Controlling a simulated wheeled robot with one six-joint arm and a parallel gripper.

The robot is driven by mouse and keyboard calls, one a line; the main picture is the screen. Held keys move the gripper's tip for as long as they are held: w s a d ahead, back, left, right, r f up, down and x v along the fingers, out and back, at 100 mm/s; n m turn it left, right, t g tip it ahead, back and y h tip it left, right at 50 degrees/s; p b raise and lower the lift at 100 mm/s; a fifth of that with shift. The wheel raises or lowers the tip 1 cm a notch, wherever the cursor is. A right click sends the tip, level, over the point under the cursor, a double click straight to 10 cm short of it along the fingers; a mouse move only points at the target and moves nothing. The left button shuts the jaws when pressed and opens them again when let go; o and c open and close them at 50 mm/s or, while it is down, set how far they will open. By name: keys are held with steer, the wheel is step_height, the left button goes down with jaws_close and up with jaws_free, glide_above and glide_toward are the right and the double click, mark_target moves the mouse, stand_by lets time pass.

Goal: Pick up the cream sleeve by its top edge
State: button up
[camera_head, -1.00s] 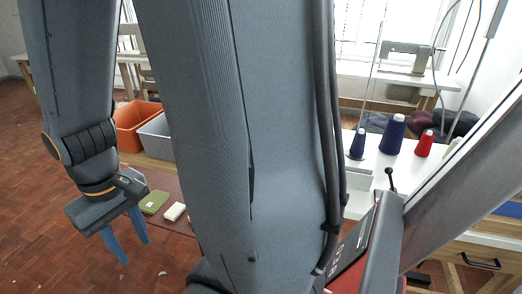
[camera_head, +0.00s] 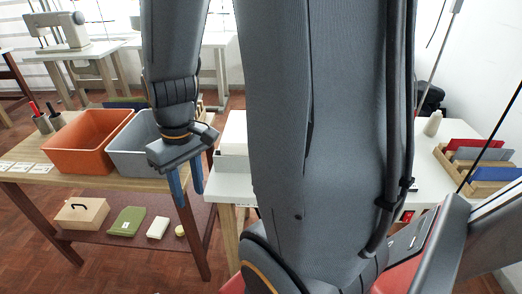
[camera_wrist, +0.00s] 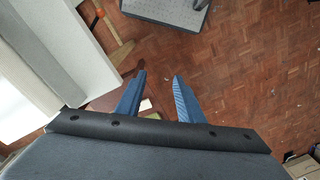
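I cannot make out anything that is surely the cream sleeve. A small cream block-like item (camera_head: 158,228) lies on the low red-brown shelf, but I cannot tell whether it is cloth. My gripper (camera_head: 187,198) hangs fingers-down in front of the grey bin and the table's right end, above the level of the shelf. Its blue fingers are apart with nothing held between them. In the wrist view my gripper (camera_wrist: 157,85) is also open and empty, over the brick floor. My arm hides part of the white table (camera_head: 233,192).
An orange bin (camera_head: 90,141) and a grey bin (camera_head: 133,157) stand on the wooden table. Coloured flat pieces (camera_head: 482,155) stand in a rack at right.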

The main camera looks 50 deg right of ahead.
steer(key=w+d+r+n+t+y+p, duration=0.1)
steer(key=w+d+n+p, duration=0.1)
steer(key=d, duration=0.4)
steer(key=w+d+r+n+y+p, duration=0.1)
steer(key=w+d+r+p, duration=0.15)
steer(key=d, duration=0.45)
steer(key=n+t+p, duration=0.2)
steer(key=n+p, duration=0.1)
steer(key=n, duration=0.1)
glide_toward(249, 144)
steer(key=shift+w+f, duration=0.2)
steer(key=shift+f, duration=0.35)
steer(key=shift+d+f, duration=0.15)
steer(key=shift+d, duration=0.05)
steer(key=shift+a+p+x, duration=0.15)
steer(key=shift+p+x, duration=0.6)
steer(key=shift+x, duration=1.15)
steer(key=shift+a+p+x, duration=0.1)
steer(key=shift+p+x, duration=0.65)
steer(key=shift+x, duration=1.15)
jaws_close()
